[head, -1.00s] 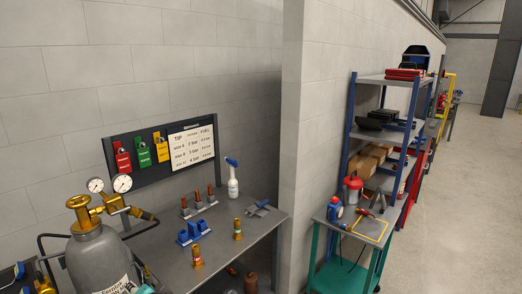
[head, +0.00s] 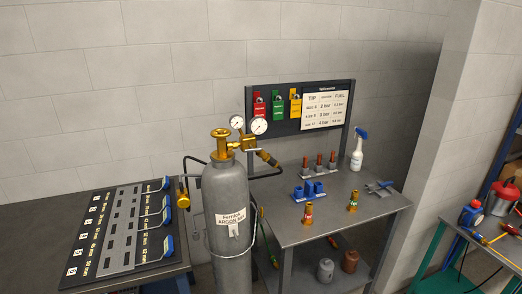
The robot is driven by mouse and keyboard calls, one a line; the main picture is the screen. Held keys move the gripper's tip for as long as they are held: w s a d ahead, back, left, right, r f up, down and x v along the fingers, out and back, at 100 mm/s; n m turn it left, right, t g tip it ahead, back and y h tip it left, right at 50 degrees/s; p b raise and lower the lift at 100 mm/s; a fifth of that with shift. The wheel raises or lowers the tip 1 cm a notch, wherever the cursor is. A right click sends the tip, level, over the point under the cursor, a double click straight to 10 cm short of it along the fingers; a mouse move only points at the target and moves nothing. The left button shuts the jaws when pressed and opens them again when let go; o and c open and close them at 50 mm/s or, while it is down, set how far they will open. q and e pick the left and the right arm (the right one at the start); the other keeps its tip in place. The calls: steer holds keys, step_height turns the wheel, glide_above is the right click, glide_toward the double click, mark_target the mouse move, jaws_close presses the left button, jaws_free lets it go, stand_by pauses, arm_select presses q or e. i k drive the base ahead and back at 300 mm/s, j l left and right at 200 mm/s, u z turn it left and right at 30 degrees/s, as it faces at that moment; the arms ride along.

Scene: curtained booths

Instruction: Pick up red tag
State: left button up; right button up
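The red tag (head: 259,109) hangs at the left end of a dark board (head: 250,136) on the wall side of the grey workbench. It hangs beside a green tag (head: 277,106) and a yellow tag (head: 295,104), each with a small padlock-like top. The gauges of the gas cylinder (head: 230,220) stand just below and left of the red tag. Neither of my grippers shows in the head view.
The grey workbench (head: 345,215) holds blue blocks (head: 308,190), brass nozzles and a spray bottle (head: 357,150). A dark table (head: 170,270) with a slotted panel stands left of the cylinder. A teal-legged cart stands at the right.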

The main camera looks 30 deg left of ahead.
mark_target(259, 108)
steer(key=i+l+z, duration=0.1)
steer(key=i+z, duration=0.5)
steer(key=i+u, duration=0.35)
steer(key=i, duration=0.25)
steer(key=i+l+u, duration=0.35)
steer(key=i, duration=0.2)
steer(key=j, duration=0.1)
